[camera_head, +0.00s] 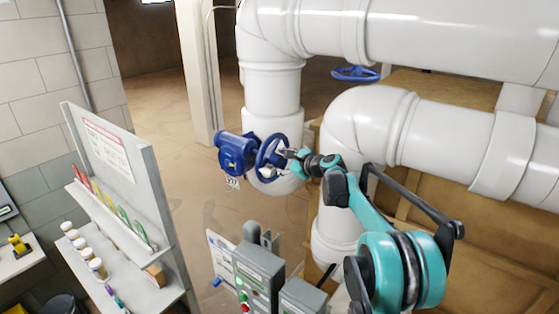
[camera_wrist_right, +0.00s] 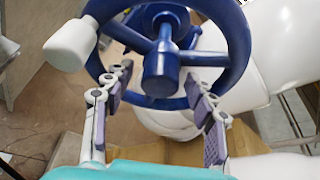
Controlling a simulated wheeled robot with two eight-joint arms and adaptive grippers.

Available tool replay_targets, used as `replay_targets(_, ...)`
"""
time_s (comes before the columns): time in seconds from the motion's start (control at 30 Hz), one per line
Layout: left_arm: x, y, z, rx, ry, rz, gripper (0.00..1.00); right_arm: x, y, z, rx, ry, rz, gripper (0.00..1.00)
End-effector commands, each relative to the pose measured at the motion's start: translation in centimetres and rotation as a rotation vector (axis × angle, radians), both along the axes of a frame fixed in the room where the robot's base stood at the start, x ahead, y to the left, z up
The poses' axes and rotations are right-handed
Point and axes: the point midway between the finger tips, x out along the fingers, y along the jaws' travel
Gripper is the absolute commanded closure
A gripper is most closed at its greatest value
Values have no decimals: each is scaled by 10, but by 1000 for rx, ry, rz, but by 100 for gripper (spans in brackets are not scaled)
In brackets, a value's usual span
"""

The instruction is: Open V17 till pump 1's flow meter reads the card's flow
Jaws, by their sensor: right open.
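The blue valve (camera_head: 238,152) with a blue handwheel (camera_head: 271,157) sits on the white vertical pipe; a small tag below it appears to read V17 (camera_head: 232,183). My right gripper (camera_head: 291,154) is at the right side of the handwheel. In the right wrist view, the handwheel (camera_wrist_right: 237,62) fills the upper middle, with a white knob (camera_wrist_right: 70,45) at its left rim. My right gripper (camera_wrist_right: 158,80) is open, its fingers apart on either side of the lower rim and hub; contact cannot be told. My left gripper is not in view. No flow reading is legible.
Grey control boxes (camera_head: 258,272) with green and red buttons stand below the valve, beside a white sheet (camera_head: 222,256). A board (camera_head: 107,148) with a red-headed notice and a shelf of bottles stands at left. Large white pipes (camera_head: 450,140) crowd the right. Another blue handwheel (camera_head: 355,73) is behind.

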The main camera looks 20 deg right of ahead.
Motion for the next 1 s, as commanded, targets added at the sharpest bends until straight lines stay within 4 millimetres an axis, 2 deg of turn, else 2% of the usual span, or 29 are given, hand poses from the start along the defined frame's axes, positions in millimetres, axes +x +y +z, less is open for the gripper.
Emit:
replay_targets(0.13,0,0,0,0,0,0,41,0,0,0,0,0,0,44)
replay_targets(0.17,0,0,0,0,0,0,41,0,0,0,0,0,0,49)
replay_targets(0.3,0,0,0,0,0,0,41,0,0,0,0,0,-1,86)
replay_targets(0.37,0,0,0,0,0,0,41,0,0,0,0,0,-1,100)
replay_targets(0.67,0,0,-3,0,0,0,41,0,0,-1,-18,-13,-1,100)
replay_targets(1.0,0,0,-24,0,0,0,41,-1,0,-4,-164,-129,-3,100)
